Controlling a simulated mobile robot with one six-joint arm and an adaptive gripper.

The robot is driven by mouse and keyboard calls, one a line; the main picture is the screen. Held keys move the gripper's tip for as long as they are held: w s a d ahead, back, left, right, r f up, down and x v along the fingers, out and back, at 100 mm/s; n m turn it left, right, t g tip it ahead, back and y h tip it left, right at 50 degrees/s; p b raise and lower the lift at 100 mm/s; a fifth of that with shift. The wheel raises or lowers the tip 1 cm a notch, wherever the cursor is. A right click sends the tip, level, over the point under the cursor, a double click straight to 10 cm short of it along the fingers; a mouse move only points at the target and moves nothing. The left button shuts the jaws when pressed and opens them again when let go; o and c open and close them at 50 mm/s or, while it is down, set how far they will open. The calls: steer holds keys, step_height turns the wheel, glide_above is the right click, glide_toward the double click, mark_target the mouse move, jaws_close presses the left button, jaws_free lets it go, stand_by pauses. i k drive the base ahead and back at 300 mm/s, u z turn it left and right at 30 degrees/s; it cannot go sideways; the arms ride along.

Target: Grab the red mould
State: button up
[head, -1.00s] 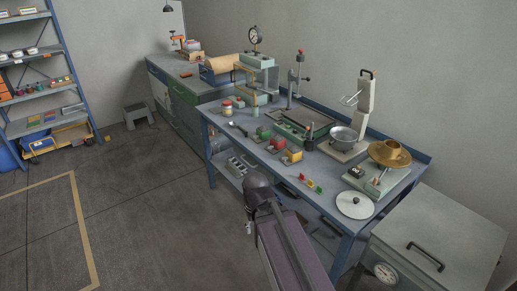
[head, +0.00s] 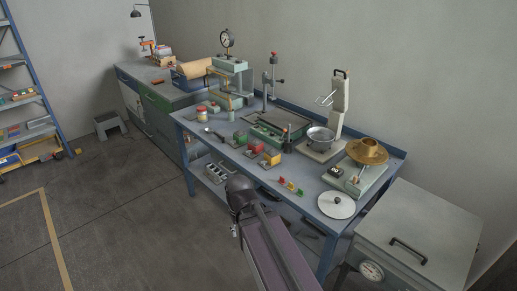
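The red mould (head: 255,150) is a small block on the blue workbench (head: 196,143), near its front edge. It stands between a green mould (head: 241,138) on its left and a yellow mould (head: 271,158) on its right. My arm reaches up from the bottom of the picture, and its dark end is in front of the bench, below and left of the red mould. My gripper (head: 235,230) shows only as a small piece beside the arm's end, apart from the mould. Its fingers are mostly hidden, so its opening cannot be made out.
Small red, yellow and green pieces (head: 291,186) and a white disc (head: 336,205) lie along the front right. A steel pot (head: 321,138) and a green-framed tray (head: 279,131) stand behind. A grey box with a dial (head: 410,240) is at right. Floor at left is open.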

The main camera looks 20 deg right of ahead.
mark_target(256, 145)
steer(key=z, duration=0.25)
steer(key=i, duration=0.95)
steer(key=u, duration=0.3)
